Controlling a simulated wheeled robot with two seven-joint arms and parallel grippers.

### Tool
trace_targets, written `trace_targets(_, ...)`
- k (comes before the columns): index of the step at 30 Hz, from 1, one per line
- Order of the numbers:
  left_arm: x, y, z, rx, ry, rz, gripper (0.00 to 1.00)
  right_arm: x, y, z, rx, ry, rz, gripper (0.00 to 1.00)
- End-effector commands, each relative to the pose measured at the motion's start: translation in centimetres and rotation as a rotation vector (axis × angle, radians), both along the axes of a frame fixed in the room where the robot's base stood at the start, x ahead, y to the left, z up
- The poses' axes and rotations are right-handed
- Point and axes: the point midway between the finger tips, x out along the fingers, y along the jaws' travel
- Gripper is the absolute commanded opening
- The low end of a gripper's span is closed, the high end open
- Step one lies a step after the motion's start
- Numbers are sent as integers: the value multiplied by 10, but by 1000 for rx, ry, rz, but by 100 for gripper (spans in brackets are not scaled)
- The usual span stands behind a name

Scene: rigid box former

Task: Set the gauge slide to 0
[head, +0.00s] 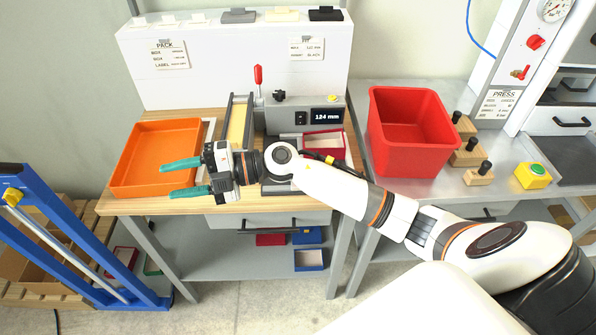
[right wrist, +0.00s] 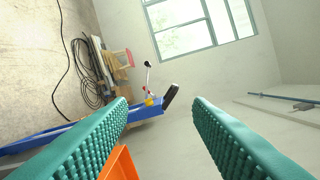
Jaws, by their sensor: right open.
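The gauge (head: 303,118) is a grey unit at the back of the wooden bench, and its dark display (head: 326,116) reads 124 mm. A black knob (head: 279,95) stands at its upper left; I cannot tell for sure whether it belongs to the slide. My right gripper (head: 166,180) has teal ribbed fingers, points left, and is open and empty over the front of the orange tray, left of the gauge and apart from it. In the right wrist view the open fingers (right wrist: 160,108) have nothing between them. My left gripper is not in view.
An orange tray (head: 149,181) lies on the bench's left. A red-handled lever (head: 258,76) rises beside a yellow-topped channel (head: 237,122). A small red-and-white box (head: 325,142) sits right of centre. A large red bin (head: 408,150) stands on the right table. A blue frame (head: 75,240) stands left.

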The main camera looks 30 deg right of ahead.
Motion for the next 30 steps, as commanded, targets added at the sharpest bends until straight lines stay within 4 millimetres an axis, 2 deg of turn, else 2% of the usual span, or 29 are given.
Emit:
trace_targets(2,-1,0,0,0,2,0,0,-3,-12,-14,-251,-21,136,46)
trace_targets(4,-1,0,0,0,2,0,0,-4,-38,-32,-493,7,220,46)
trace_targets(5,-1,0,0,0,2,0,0,-3,-53,-39,-600,28,243,46)
trace_targets(7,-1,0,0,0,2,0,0,1,-97,-50,-840,100,262,46)
trace_targets(9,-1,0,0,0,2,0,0,5,-145,-51,-1051,188,243,46)
trace_targets(12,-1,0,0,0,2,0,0,7,-205,-42,-1283,318,180,46)
trace_targets(15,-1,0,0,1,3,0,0,5,-245,-31,-1421,417,119,46)
trace_targets(18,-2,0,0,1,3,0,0,3,-263,-25,-1484,470,85,46)
trace_targets(22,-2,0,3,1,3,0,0,2,-267,-32,-1499,485,79,46)
trace_targets(30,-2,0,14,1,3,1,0,1,-266,-81,-1495,484,85,46)
